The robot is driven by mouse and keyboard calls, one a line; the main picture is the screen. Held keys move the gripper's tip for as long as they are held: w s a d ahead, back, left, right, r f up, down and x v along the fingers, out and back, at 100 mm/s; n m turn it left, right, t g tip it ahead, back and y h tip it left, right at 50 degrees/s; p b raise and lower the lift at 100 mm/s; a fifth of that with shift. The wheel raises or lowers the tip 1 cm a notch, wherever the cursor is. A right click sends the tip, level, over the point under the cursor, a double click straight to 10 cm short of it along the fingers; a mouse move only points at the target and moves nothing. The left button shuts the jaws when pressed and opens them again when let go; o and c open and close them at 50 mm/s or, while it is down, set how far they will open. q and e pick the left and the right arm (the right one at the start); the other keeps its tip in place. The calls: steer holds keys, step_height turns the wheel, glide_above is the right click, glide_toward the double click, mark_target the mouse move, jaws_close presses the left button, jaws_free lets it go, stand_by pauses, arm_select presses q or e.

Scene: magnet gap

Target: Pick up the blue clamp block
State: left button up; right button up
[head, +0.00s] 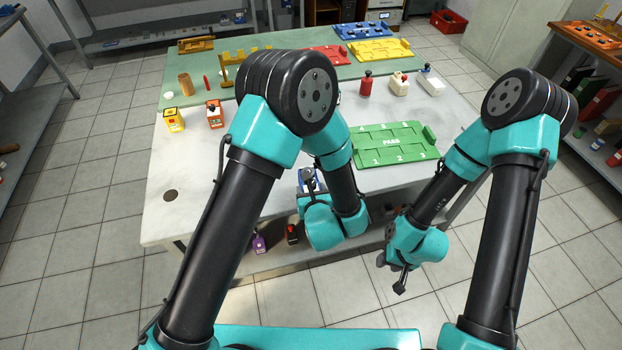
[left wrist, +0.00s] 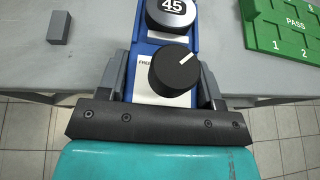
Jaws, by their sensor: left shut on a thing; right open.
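The blue clamp block (left wrist: 193,44) lies near the front edge of the table in the left wrist view. It has a black knob with a white mark and a round dial reading 45. My left gripper (left wrist: 160,82) is shut on it, one grey finger on each side. In the head view the blue block (head: 316,186) is mostly hidden behind my left arm. My right gripper (head: 392,273) is open and empty, low in front of the table's right front edge.
A green PASS tray (head: 390,160) with numbered places lies right of the block. A small grey block (left wrist: 59,28) is to its left. The table's left front (head: 190,215) is clear.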

arm_select(q)
steer(key=shift+s, duration=0.5)
steer(key=shift+w, duration=0.1)
steer(key=shift+w+d+r+x, duration=0.3)
steer(key=shift+d+x, duration=0.15)
steer(key=shift+x, duration=2.25)
steer(key=shift+w+d+r+x, duration=0.15)
steer(key=shift+d+r+x, duration=0.25)
steer(key=shift+x, duration=2.25)
steer(key=shift+w+d+r+x, duration=0.25)
steer(key=shift+d+x, duration=0.25)
steer(key=shift+x, duration=2.2)
steer(key=shift+f, duration=0.3)
